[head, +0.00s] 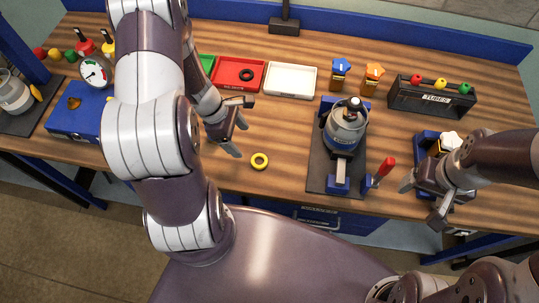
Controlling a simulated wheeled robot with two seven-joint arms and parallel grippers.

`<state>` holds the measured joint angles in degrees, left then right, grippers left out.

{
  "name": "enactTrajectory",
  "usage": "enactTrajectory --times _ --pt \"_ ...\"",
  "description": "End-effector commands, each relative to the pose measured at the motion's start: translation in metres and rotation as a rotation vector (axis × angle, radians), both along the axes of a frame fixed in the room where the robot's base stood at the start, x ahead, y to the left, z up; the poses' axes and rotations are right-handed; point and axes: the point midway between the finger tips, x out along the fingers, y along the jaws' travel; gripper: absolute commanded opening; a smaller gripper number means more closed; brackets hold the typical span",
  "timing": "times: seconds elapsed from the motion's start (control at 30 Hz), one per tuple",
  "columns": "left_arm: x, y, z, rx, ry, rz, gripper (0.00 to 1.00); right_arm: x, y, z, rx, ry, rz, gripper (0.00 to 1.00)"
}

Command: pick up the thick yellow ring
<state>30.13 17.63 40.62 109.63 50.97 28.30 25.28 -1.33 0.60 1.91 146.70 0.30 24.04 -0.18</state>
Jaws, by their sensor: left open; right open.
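The thick yellow ring (260,161) lies flat on the wooden workbench (285,125), near its front edge and left of the dark mat. My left gripper (240,140) is open and empty. It is up and to the left of the ring in the head view, apart from it, with its fingers pointing down to the right. My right gripper (420,203) is open and empty at the right, near the front edge of the bench, far from the ring.
A red tray (222,84) with a black ring and a white tray (291,80) stand behind the yellow ring. A device on a dark mat (319,171) with a red-handled lever stands to its right. A tube rack (432,97) stands at back right. Bench around the ring is clear.

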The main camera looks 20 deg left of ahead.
Motion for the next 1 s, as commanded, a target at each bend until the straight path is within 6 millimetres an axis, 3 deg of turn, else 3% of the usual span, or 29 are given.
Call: enactTrajectory --times 0.1,0.53,0.83,1.0 --pt "0.001 -0.012 -0.028 -0.001 0.004 -0.007 0.81 0.000 0.000 -0.004 0.000 0.000 0.000 0.77" --pt "0.005 -0.043 -0.087 0.001 0.002 -0.009 0.81 0.000 0.000 0.000 0.000 -0.001 0.000 0.77" --pt "0.006 -0.046 -0.095 0.001 0.000 -0.009 0.81 0.000 0.000 0.000 0.000 0.000 0.000 0.77" --pt "0.006 -0.046 -0.095 0.001 0.000 -0.009 0.25 0.000 0.000 0.000 0.000 0.000 0.000 0.77"
